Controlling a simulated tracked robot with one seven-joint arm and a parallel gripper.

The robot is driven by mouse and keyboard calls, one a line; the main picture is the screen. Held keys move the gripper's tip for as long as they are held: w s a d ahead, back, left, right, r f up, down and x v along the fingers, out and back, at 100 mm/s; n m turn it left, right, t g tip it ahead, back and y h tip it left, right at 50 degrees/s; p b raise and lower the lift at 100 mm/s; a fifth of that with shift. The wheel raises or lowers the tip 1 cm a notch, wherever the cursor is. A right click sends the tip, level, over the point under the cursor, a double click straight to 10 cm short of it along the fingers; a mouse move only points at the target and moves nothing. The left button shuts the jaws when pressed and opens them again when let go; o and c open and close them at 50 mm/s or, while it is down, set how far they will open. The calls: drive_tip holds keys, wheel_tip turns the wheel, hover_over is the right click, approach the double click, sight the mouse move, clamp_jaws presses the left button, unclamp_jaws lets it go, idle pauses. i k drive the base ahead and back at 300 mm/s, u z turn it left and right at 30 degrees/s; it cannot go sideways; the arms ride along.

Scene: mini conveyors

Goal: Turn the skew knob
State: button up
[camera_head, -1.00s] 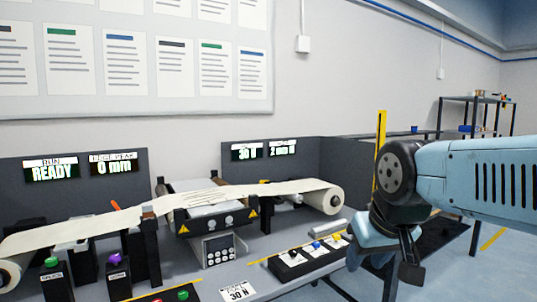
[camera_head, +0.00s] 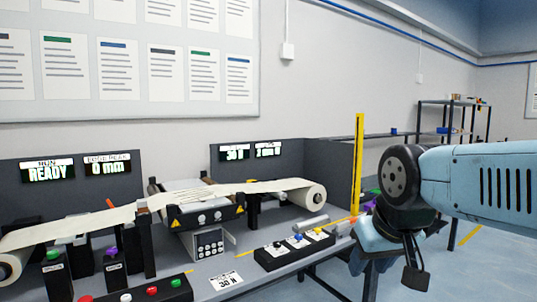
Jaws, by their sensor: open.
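Two black posts with coloured knobs stand at the front left of the bench. One has a green knob (camera_head: 53,256), the other a purple knob (camera_head: 111,252). Their labels are too small to read, so I cannot tell which is the skew knob. My gripper (camera_head: 412,276) hangs at the lower right, beneath my pale blue arm, well to the right of both posts. A dark part of it shows. It is open and touches none of the knobs; its fingers are partly hidden by the arm.
A pale web (camera_head: 190,199) runs over the mini conveyor to a roll (camera_head: 314,197). A black box with coloured switches (camera_head: 294,248) and a button box (camera_head: 151,291) lie in front. A yellow post (camera_head: 358,165) stands near my arm. Screens read READY and 0 mm.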

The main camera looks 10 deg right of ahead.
sight(112, 251)
drive_tip(key=u, duration=0.05)
drive_tip(key=i, duration=0.95)
drive_tip(key=z, duration=1.1)
drive_tip(key=k, duration=1.05)
drive_tip(key=u, duration=0.95)
